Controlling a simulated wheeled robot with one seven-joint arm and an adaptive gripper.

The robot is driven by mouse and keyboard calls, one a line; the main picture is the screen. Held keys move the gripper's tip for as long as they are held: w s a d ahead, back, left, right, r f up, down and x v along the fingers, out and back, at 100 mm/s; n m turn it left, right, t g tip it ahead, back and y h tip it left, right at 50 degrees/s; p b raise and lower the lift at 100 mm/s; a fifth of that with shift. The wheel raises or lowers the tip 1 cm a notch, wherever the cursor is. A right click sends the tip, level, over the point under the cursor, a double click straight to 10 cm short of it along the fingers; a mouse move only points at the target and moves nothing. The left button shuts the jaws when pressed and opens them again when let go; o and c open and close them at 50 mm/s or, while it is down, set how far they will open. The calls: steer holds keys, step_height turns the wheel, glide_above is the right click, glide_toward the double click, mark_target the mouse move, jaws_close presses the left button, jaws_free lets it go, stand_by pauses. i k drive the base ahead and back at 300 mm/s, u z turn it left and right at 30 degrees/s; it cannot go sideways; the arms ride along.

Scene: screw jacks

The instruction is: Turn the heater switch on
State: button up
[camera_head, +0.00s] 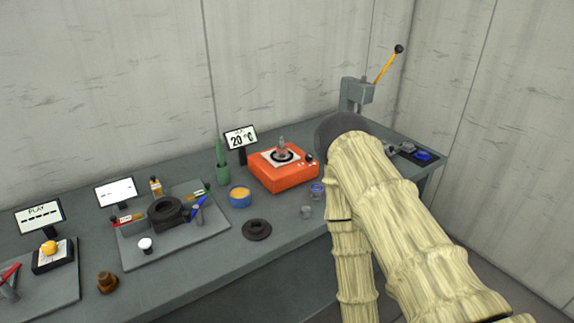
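The heater looks to be the orange box (282,178) at the back middle of the bench. A pad with a dark ring and a small grey part sits on its top. Small dark and light controls (309,158) show at its right front corner; which one is the switch and how it is set are too small to tell. A display (241,138) behind it reads 20 °C. My arm comes in from the lower right and ends just right of the heater. My gripper is hidden, so its opening and its distance from the switch do not show.
A blue cup (240,196) with orange contents and a dark flanged ring (257,229) stand near the heater. A green bottle (221,168) is to its left. A grey press with a yellow lever (387,66) stands behind my arm. A grey fixture plate (200,236) holds several parts.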

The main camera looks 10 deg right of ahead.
mark_target(309, 157)
steer(key=k, duration=0.5)
steer(key=z, duration=2)
steer(key=i, duration=1.55)
steer(key=u, duration=1.95)
